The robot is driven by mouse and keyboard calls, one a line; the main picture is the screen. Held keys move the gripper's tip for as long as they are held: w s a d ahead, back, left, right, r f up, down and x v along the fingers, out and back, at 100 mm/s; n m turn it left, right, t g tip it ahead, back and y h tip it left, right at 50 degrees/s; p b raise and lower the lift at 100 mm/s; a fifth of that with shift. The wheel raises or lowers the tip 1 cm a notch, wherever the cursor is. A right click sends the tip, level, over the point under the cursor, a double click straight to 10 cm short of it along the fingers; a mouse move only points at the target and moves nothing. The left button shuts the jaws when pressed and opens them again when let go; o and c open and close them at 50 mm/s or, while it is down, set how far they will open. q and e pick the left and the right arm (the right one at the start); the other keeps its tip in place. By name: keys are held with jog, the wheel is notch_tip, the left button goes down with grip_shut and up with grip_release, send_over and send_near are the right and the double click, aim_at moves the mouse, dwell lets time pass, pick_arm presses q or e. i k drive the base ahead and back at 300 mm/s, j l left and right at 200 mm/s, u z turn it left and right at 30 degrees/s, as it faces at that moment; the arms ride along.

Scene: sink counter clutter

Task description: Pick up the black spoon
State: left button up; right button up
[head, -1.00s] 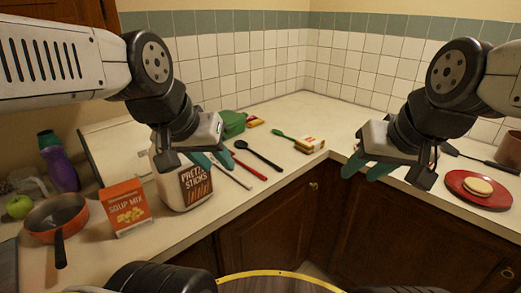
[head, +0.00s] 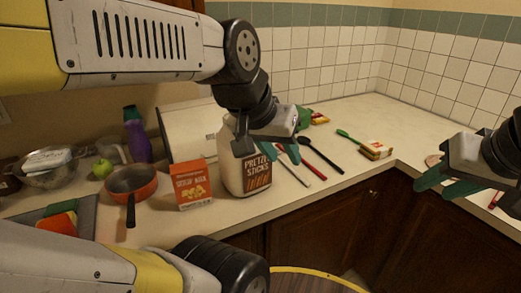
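The black spoon (head: 323,155) lies flat on the counter, between a red utensil (head: 314,168) on its left and a green spoon (head: 350,137) on its right. My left gripper (head: 281,150) hangs to the left of the spoon, above and in front of the pretzel sticks jar (head: 258,178). Its two teal fingers are apart with nothing seen between them, and it looks clear of the spoon. My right gripper (head: 444,186) is far to the right, in front of the counter, with its teal fingers apart and empty.
A soup mix box (head: 191,184), an orange pan (head: 132,183) and a green apple (head: 102,168) stand left of the jar. A pale utensil (head: 293,171) lies beside the red one.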

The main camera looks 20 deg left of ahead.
aim_at(304, 139)
jog(key=i+l+u, duration=0.35)
jog(key=l+u, duration=0.2)
jog(key=i+l+u, duration=0.25)
jog(key=l, duration=0.2)
jog(key=l+u, duration=0.25)
jog(key=l, duration=0.1)
